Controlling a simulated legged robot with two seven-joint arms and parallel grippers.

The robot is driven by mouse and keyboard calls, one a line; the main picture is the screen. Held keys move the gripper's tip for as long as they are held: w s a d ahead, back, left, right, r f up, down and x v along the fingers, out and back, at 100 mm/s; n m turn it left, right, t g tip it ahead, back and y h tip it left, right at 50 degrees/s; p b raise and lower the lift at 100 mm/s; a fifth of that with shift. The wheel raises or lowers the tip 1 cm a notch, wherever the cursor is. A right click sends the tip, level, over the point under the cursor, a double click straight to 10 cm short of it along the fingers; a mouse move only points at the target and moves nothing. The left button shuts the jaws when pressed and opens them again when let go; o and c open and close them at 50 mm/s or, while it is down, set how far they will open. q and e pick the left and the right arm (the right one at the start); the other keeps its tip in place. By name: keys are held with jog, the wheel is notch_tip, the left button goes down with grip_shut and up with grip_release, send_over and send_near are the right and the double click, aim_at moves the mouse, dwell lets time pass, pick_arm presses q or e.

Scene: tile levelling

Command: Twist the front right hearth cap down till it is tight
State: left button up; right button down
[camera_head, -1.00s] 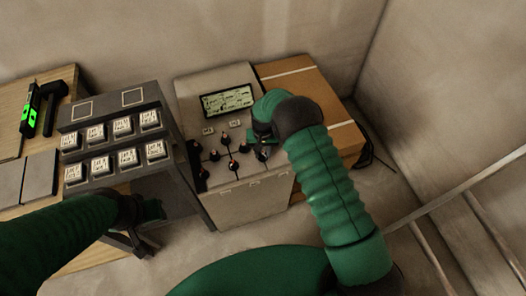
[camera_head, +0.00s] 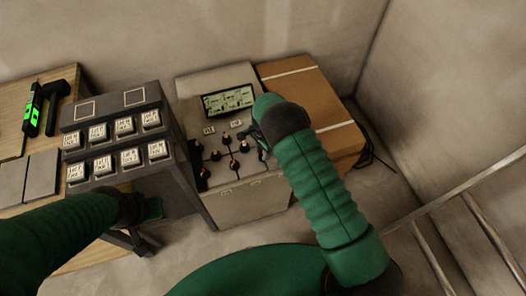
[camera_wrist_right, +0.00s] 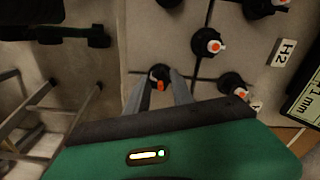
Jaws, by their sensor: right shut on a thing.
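The front right hearth cap (camera_wrist_right: 158,78), dark with an orange-red mark on top, sits between the fingertips of my right gripper (camera_wrist_right: 158,88) in the right wrist view. My right gripper is shut on it. In the head view the right gripper (camera_head: 256,136) comes in over the right side of the grey panel (camera_head: 198,105) and partly hides the caps there. My left gripper (camera_head: 150,208) is beside the dark rack at lower left, away from the caps; its fingers are too dark to tell open or shut.
Other dark caps with orange and white tops (camera_wrist_right: 208,45) stand close by on the slab seams. A screen (camera_head: 228,101) is behind them. A dark rack with white labelled keys (camera_head: 124,126) stands left, a cardboard box (camera_head: 305,92) right. A metal rail (camera_head: 462,186) is at far right.

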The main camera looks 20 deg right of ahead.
jog(key=m, duration=0.5)
jog(key=shift+w+d+r, duration=0.1)
jog(key=shift+w+r, duration=0.15)
jog(key=shift+w, duration=0.1)
jog(key=shift+m, duration=0.3)
jog(key=shift+d, duration=0.1)
jog(key=c, duration=1.4)
grip_release()
jog(key=shift+o, duration=1.5)
jog(key=shift+s+f, duration=0.15)
jog(key=shift+s, duration=0.05)
notch_tip(320, 180, up, 17)
jog(key=p, duration=0.2)
